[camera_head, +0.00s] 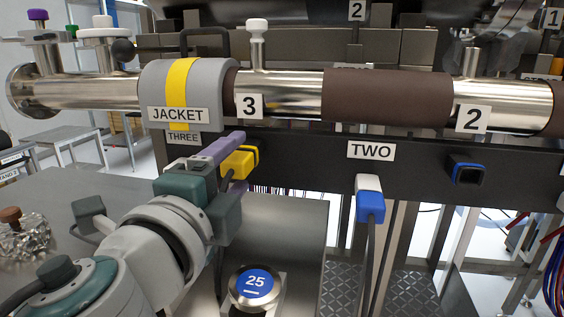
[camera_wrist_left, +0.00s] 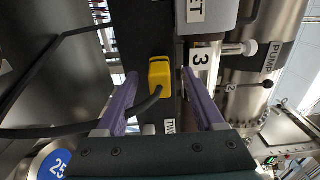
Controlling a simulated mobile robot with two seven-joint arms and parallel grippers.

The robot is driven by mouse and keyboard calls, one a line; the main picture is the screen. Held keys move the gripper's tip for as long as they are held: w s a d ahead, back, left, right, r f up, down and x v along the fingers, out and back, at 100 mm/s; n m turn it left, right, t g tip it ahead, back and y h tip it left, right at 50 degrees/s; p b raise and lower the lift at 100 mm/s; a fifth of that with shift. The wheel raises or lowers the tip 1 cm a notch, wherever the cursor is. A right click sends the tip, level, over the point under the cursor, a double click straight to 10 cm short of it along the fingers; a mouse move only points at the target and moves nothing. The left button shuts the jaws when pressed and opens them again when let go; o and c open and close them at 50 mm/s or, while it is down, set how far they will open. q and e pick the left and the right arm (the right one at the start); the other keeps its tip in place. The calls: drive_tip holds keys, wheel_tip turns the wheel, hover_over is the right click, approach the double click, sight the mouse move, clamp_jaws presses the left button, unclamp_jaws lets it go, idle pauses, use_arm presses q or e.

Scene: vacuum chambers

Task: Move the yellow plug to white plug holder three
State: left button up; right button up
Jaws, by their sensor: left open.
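The yellow plug (camera_head: 241,163) is at the dark panel, right of and below the THREE label (camera_head: 183,139). In the left wrist view the yellow plug (camera_wrist_left: 160,77) has a black cable curving from it. My left gripper (camera_head: 233,157) is open, its purple fingers on either side of the plug in view; in the wrist view the gripper (camera_wrist_left: 159,74) shows a gap on both sides of it. I cannot tell how deep the plug lies between the fingertips. A small white part (camera_head: 175,165) under the THREE label, perhaps the white holder, is mostly hidden by the gripper.
A white-and-blue plug (camera_head: 370,200) hangs under the TWO label (camera_head: 370,151). A blue-rimmed black socket (camera_head: 467,172) is further right. A steel tube with a grey jacket (camera_head: 215,85) runs above. A blue round 25 marker (camera_head: 254,284) sits low in front.

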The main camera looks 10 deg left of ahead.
sight(232, 171)
use_arm(q)
drive_tip(key=shift+c, duration=0.4)
clamp_jaws()
idle(0.9)
drive_tip(key=shift+s, duration=0.1)
drive_tip(key=shift+s+a, duration=0.1)
drive_tip(key=shift+s, duration=2.8)
